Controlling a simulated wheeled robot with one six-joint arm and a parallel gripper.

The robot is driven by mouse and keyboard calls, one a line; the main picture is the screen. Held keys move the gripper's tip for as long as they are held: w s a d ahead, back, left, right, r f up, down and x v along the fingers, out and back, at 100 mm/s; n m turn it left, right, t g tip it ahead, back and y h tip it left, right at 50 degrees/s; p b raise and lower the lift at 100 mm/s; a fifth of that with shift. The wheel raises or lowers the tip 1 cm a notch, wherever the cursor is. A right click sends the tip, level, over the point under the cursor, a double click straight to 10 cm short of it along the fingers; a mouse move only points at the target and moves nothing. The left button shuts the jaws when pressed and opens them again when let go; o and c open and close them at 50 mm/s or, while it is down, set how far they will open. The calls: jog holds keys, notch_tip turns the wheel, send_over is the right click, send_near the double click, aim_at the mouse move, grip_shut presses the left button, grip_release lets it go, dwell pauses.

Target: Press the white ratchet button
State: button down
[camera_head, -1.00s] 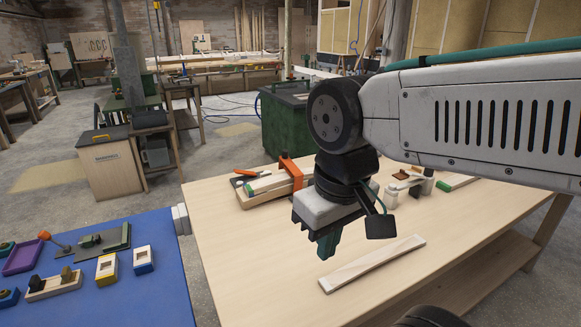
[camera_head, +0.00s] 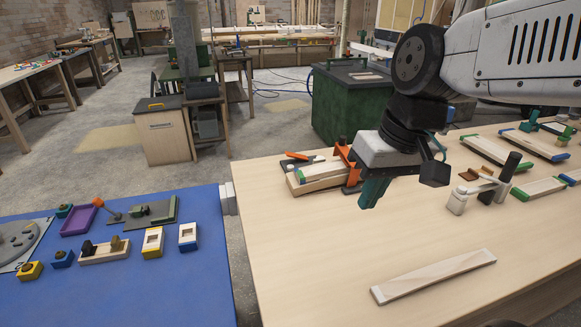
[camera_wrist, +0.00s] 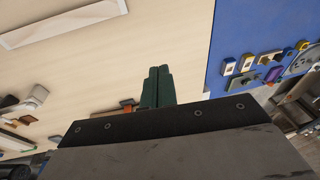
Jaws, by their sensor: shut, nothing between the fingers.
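My gripper (camera_head: 370,194) is shut and empty, with green fingers pointing down above the wooden table, left of the middle of its top. In the wrist view its fingers (camera_wrist: 157,85) lie together. On the blue table, to the left, stand a white block with a blue base (camera_head: 188,237) and a white block with a yellow base (camera_head: 153,242), each with a small inset in its top. A yellow box with a dark knob (camera_head: 30,270) and a blue box with a knob (camera_head: 62,258) stand farther left. I cannot tell which one is the ratchet button. My gripper is well apart from them all.
The wooden table (camera_head: 320,250) holds a pale bar (camera_head: 433,276), an orange clamp (camera_head: 347,156) and several wooden pieces. The blue table (camera_head: 150,295) also holds a purple tray (camera_head: 79,220) and a two-knob block (camera_head: 104,251). A narrow gap separates the tables.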

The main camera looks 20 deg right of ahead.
jog(key=w+a+t+y, duration=0.1)
jog(key=w+a+y, duration=0.2)
jog(key=w, duration=1.2)
jog(key=m+t, duration=0.3)
jog(key=t, duration=0.2)
send_over(290, 168)
jog(key=d, duration=0.1)
notch_tip(290, 168, down, 8)
jog(key=shift+w+f+n+y, duration=0.1)
jog(key=shift+n+y, duration=0.2)
jog(key=shift+f, duration=0.15)
jog(key=shift+f, duration=4.3)
jog(key=shift+f, duration=0.1)
jog(key=shift+f, duration=0.25)
